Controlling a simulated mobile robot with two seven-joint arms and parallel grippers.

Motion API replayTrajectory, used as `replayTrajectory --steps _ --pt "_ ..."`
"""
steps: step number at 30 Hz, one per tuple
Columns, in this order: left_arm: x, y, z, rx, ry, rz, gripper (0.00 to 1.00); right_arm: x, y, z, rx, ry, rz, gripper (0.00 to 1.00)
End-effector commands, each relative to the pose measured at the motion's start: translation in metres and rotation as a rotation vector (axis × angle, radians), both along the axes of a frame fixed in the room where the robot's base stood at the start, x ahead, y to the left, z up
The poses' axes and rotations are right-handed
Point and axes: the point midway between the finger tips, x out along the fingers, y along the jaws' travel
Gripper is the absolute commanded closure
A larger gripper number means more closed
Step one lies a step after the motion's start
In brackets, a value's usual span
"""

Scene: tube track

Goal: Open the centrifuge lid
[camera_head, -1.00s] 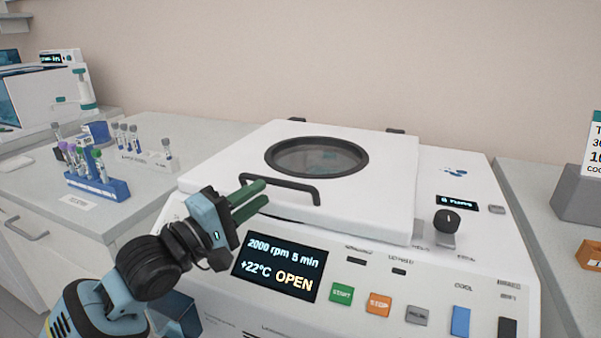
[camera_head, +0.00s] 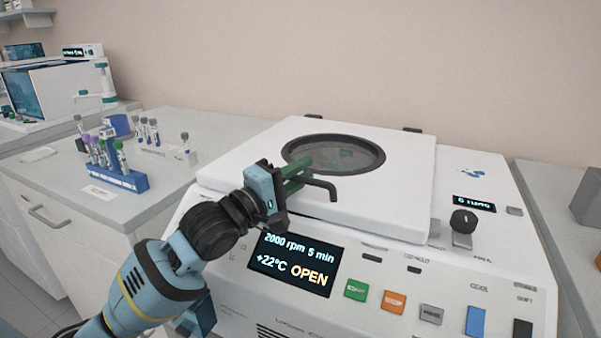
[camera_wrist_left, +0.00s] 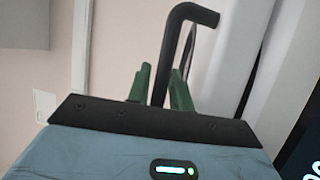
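The white centrifuge (camera_head: 400,262) stands in front of me. Its white lid (camera_head: 400,185) lies down flat, with a round dark-rimmed window (camera_head: 335,155) in it. The display (camera_head: 295,264) reads OPEN. A black bar handle (camera_head: 325,186) is at the lid's front edge; its left part is hidden behind my gripper. My left gripper (camera_head: 303,174) has its green fingers at the handle's left part. In the left wrist view, the handle (camera_wrist_left: 185,25) passes between the two fingers (camera_wrist_left: 161,78). A gap shows between them; firm contact cannot be told. My right gripper is out of view.
Control buttons (camera_head: 393,302) and a black knob (camera_head: 463,221) are on the front panel. A blue rack (camera_head: 125,178) with several tubes stands on the left counter (camera_head: 60,180). A grey block (camera_head: 588,200) is at the right edge. The space above the lid is clear.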

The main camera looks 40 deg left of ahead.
Motion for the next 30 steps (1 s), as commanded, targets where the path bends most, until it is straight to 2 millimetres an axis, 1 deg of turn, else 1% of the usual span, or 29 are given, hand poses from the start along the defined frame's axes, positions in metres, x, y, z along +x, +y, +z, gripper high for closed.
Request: replayTrajectory --steps 9,10,12,15,25,30 --pt "0.0022 -0.0005 0.0004 0.000 0.000 0.000 0.78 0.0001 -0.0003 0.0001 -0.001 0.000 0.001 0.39" --pt "0.0021 -0.0005 0.0004 0.000 0.000 0.000 0.80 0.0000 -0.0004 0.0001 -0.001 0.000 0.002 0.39" --pt "0.0021 -0.0005 0.0004 0.000 0.000 0.000 0.89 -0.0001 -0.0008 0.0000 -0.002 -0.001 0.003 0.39" --pt "0.0021 -0.0005 0.0004 0.000 0.000 0.000 1.00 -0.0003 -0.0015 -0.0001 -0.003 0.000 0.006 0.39" --pt "0.0025 -0.0005 0.0013 0.000 0.001 0.000 1.00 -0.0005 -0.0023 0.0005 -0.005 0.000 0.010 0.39" --pt "0.0073 -0.0003 0.0084 -0.004 0.009 0.000 1.00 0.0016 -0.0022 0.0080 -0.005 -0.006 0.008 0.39"
